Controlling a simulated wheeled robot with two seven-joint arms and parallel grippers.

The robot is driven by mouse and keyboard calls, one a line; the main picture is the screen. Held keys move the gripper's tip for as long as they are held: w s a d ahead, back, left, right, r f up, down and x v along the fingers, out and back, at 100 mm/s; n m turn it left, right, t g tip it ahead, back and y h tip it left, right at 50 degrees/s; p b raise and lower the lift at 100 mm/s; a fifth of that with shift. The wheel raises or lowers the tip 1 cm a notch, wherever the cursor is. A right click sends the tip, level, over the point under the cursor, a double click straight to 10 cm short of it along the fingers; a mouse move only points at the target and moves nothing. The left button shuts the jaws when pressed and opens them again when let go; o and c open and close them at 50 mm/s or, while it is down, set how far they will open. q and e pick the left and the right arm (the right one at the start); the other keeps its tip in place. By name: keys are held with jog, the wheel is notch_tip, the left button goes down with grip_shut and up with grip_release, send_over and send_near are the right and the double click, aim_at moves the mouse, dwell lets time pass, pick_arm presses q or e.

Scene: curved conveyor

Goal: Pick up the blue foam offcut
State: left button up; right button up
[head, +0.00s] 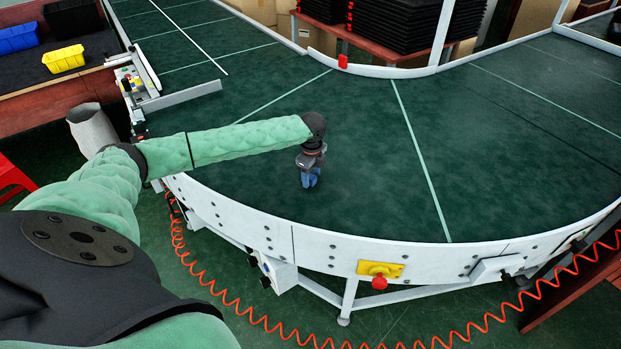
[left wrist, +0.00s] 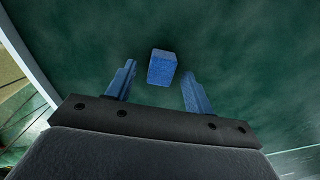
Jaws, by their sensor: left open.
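The blue foam offcut (left wrist: 162,68) is a small blue block on the green conveyor belt. In the left wrist view it lies between and just beyond the two blue fingertips, apart from both. My left gripper (left wrist: 158,82) is open and empty, with a finger on each side of the block's line. In the head view my left gripper (head: 310,180) points down over the belt near its curved front edge. There the offcut cannot be told apart from the blue fingers. My right gripper is not in view.
The conveyor's white side wall (head: 330,247) curves along the front, close to my left gripper. A metal guide bar (head: 180,97) reaches over the belt at the left. Blue and yellow bins (head: 63,59) stand far left. The belt right of the gripper is clear.

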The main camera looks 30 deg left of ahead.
pick_arm(q)
jog(key=shift+f, duration=0.3)
jog(key=c, duration=1)
jog(key=shift+r, duration=0.1)
jog(key=shift+c, duration=0.2)
